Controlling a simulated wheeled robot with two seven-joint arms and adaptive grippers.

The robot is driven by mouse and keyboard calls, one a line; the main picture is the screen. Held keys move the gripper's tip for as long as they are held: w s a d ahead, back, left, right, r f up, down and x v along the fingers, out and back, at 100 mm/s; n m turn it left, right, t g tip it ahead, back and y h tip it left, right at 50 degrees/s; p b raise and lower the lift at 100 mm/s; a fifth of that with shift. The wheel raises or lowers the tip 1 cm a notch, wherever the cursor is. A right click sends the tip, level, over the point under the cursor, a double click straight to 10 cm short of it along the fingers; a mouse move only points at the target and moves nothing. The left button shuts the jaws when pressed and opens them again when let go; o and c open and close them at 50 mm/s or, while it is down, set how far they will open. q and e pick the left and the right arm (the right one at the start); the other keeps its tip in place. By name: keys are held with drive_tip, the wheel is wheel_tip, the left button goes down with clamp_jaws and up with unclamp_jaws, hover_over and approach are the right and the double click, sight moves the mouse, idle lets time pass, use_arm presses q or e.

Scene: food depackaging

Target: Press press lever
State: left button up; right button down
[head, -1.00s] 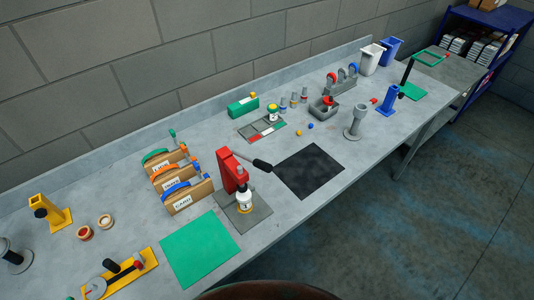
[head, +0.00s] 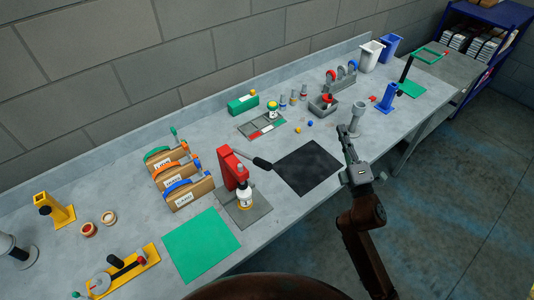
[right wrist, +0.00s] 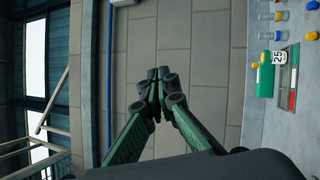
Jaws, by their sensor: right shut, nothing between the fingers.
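The red press (head: 233,170) stands on a grey base plate (head: 252,217) in the middle of the bench. Its lever (head: 261,163) has a black grip and sticks out to the right over the bench, near the black mat. My right gripper (head: 348,131) is shut and empty, above the bench's front edge right of the black mat, well apart from the lever. In the right wrist view its fingertips (right wrist: 158,75) meet, with nothing between them. My left gripper is not in view.
A black mat (head: 309,168) and a green mat (head: 201,245) lie flat on either side of the press. A grey post (head: 357,119) stands behind my right gripper.

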drive_tip(key=s+a+r+n+g+y, duration=0.2)
drive_tip(key=s+a+r+n+y, duration=0.1)
drive_tip(key=a+r+n+y, duration=0.5)
drive_tip(key=s+a+r+n+g+y, duration=0.1)
drive_tip(key=s+a+r+n+y, duration=0.4)
drive_tip(key=r+n, duration=0.4)
drive_tip(key=s+a+r+n+g+y, duration=0.3)
drive_tip(key=s+a+n+g+y, duration=0.35)
drive_tip(key=n, duration=0.55)
drive_tip(key=s+a+f+n+g+h, duration=0.25)
drive_tip(key=s+a+n+g, duration=0.2)
drive_tip(key=n, duration=0.55)
drive_tip(key=s+a+f+n+g+h, duration=0.2)
drive_tip(key=s+a+n+g+h, duration=0.15)
drive_tip(key=a+n+g, duration=0.4)
drive_tip(key=w+d+f+n+t+h, duration=0.2)
drive_tip(key=w+d+n+t+h, duration=0.5)
drive_tip(key=d+h, duration=0.4)
drive_tip(key=shift+w+d+f+n+t, duration=0.35)
drive_tip(key=shift+w+n, duration=0.4)
drive_tip(key=shift+n, duration=0.2)
